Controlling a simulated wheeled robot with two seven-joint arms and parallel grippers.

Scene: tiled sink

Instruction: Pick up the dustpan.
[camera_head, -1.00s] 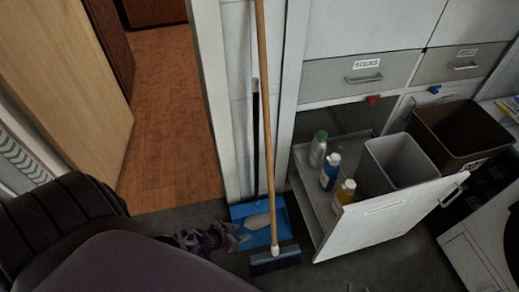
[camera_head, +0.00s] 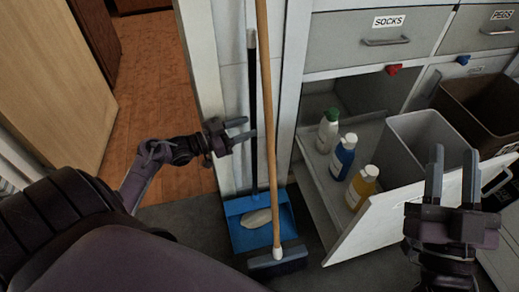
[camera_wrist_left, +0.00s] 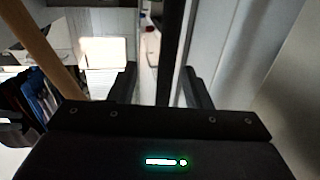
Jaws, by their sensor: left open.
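The dustpan is a blue pan (camera_head: 254,240) on the floor by the wall, with a long upright black handle (camera_head: 253,95). A pale patch shows on the pan. My left gripper (camera_head: 248,130) is open at the handle's middle height, pointing right toward it. In the left wrist view the black handle (camera_wrist_left: 172,45) stands between the two spread fingers; contact cannot be told. My right gripper (camera_head: 453,178) has its fingers apart and pointing up, empty, in front of the pulled-out cabinet front.
A broom with a wooden stick (camera_head: 267,120) leans just right of the handle, its head (camera_head: 278,260) in front of the pan. A pull-out drawer (camera_head: 345,235) with several bottles and a grey bin (camera_head: 418,145) stands right. A doorway opens left.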

